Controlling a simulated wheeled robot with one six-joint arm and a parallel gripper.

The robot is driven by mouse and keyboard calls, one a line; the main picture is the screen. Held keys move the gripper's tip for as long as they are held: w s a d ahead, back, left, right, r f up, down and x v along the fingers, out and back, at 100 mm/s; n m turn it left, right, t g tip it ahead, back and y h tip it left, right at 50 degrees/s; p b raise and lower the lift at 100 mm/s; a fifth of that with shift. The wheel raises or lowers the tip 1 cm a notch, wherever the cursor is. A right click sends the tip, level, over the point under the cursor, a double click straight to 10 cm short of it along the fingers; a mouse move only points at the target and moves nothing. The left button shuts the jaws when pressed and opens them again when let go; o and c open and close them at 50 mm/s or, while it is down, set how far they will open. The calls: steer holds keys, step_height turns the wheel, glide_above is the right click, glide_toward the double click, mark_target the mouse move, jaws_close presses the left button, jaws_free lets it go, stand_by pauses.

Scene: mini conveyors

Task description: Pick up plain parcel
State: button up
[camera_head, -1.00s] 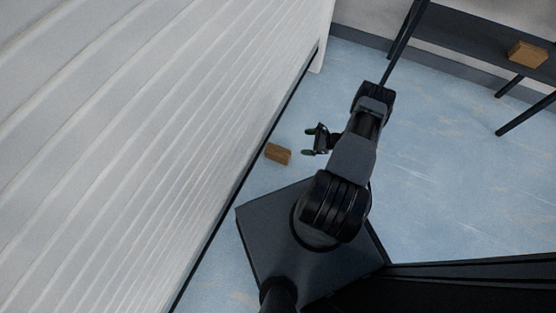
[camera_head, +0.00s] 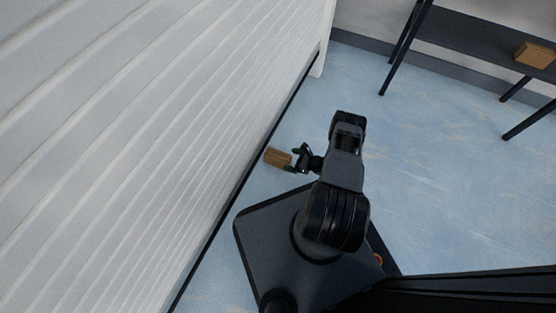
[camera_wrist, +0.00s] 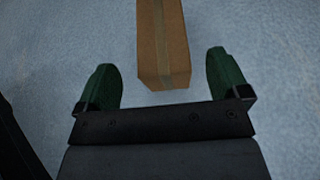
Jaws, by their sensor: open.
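The plain parcel (camera_head: 277,158) is a small brown box on the blue floor, close to the foot of the white ribbed wall. In the wrist view the parcel (camera_wrist: 163,45) shows a lighter tape strip along it and runs off the top edge. My gripper (camera_head: 294,159) is at the parcel's right side in the head view. In the wrist view my gripper (camera_wrist: 164,80) has its two green fingers apart, one on each side of the parcel's near end. Blue floor shows between each finger and the box.
The white ribbed wall (camera_head: 190,110) stands just left of the parcel. A dark table (camera_head: 480,42) with another brown box (camera_head: 535,54) on it is at the upper right. The blue floor (camera_head: 440,160) right of my arm is clear.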

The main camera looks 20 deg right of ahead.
mark_target(283, 158)
steer(key=b+x, duration=0.2)
steer(key=x, duration=0.2)
steer(key=shift+w+f, duration=0.1)
steer(key=shift+f, duration=0.05)
steer(key=shift+w+a+f, duration=0.1)
steer(key=shift+w+a, duration=0.25)
steer(key=shift+w, duration=0.05)
steer(key=shift+c, duration=0.2)
steer(key=c, duration=1.1)
